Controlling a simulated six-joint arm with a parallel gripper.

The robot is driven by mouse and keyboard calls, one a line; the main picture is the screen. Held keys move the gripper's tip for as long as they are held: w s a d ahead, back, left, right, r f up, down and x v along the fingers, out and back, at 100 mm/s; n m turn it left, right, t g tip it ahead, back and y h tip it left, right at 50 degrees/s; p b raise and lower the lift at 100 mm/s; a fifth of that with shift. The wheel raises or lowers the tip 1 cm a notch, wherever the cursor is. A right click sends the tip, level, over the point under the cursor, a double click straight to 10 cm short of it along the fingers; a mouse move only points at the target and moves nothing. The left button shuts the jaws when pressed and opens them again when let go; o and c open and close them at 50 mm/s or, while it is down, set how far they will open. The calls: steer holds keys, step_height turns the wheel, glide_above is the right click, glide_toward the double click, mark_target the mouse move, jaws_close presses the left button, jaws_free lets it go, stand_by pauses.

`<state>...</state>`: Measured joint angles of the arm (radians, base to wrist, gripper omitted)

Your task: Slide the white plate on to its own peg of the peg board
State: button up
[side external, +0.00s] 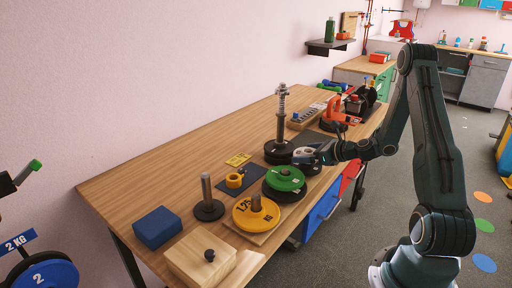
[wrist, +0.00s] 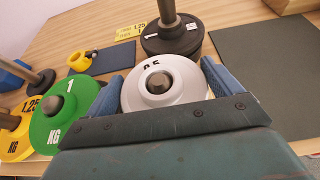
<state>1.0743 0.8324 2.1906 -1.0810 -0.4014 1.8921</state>
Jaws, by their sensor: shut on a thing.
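The white plate (wrist: 188,92) sits between the two blue fingers of my gripper (wrist: 164,88) in the wrist view. My gripper is shut on it. A grey peg's rounded top (wrist: 158,80) shows in the plate's centre hole, so the plate appears to be around or right over that peg. How far down it is cannot be told. In the side view my gripper (side external: 316,153) holds the white plate (side external: 302,154) beyond the green plate (side external: 284,179). The wooden peg board (side external: 262,240) shows under the yellow plate (side external: 244,218); most of it is hidden.
A black weight stack on a tall post (side external: 281,128) stands close behind the white plate. A dark mat (wrist: 265,75) lies clear at right.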

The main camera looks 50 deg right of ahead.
steer(key=shift+f, duration=0.65)
stand_by(0.3)
steer(key=o, duration=1.1)
steer(key=shift+r, duration=0.1)
step_height(320, 180, up, 20)
steer(key=shift+f, duration=0.1)
steer(key=shift+a, duration=0.1)
stand_by(0.5)
steer(key=s+a+r+n+g+y, duration=0.1)
steer(key=s+a+n+g, duration=0.2)
steer(key=a+n, duration=0.7)
steer(key=s+a+r+n+g, duration=0.2)
steer(key=a+n, duration=0.7)
steer(key=a, duration=0.2)
steer(key=s+a+n+g, duration=0.1)
steer(key=s+a+n, duration=0.1)
steer(key=s+n, duration=0.3)
steer(key=s+a+n+g, duration=0.1)
steer(key=s+a+n, duration=0.2)
steer(key=s+n, duration=0.3)
steer(key=s+a+n+h, duration=0.1)
steer(key=s+a+n, duration=0.1)
steer(key=s+n, duration=0.4)
steer(key=shift+s+a+f+g, duration=0.15)
steer(key=shift+f+g, duration=0.15)
steer(key=shift+g, duration=0.1)
